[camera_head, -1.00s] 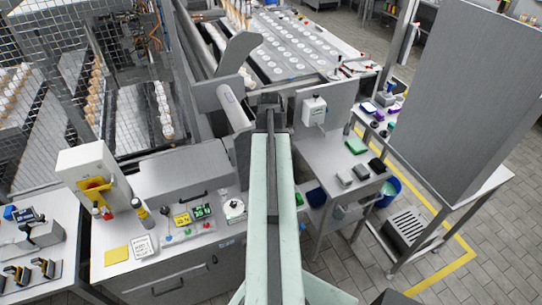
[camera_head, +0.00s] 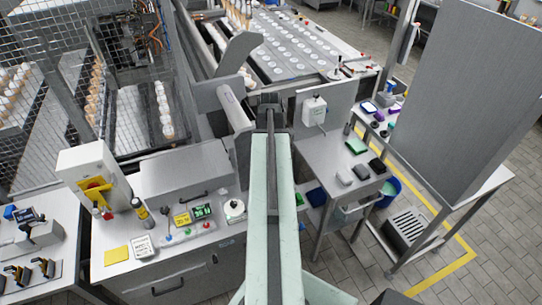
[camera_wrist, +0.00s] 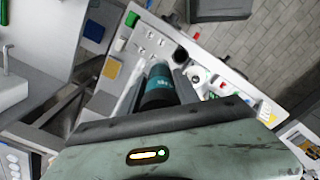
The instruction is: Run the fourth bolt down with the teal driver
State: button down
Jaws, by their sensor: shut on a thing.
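In the wrist view my gripper (camera_wrist: 160,80) is shut on the teal driver (camera_wrist: 158,88). In the head view my own arm hides the gripper and the driver.
A counter with a yellow pad (camera_head: 117,255) and a white box (camera_head: 92,176) stands at left. At right are a small cart (camera_head: 332,150), a blue bin (camera_head: 388,190) and a tall grey panel (camera_head: 465,90). Wire mesh (camera_head: 45,50) closes off the upper left.

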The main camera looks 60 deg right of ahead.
jog(key=shift+f+b, duration=0.9)
dwell(0.3)
dwell(1.3)
jog(key=shift+r, duration=0.15)
jog(key=shift+r+p, duration=0.2)
jog(key=shift+p, duration=0.15)
dwell(0.5)
notch_tip(320, 180, up, 6)
jog(key=p, duration=0.6)
jog(key=shift+f, duration=0.1)
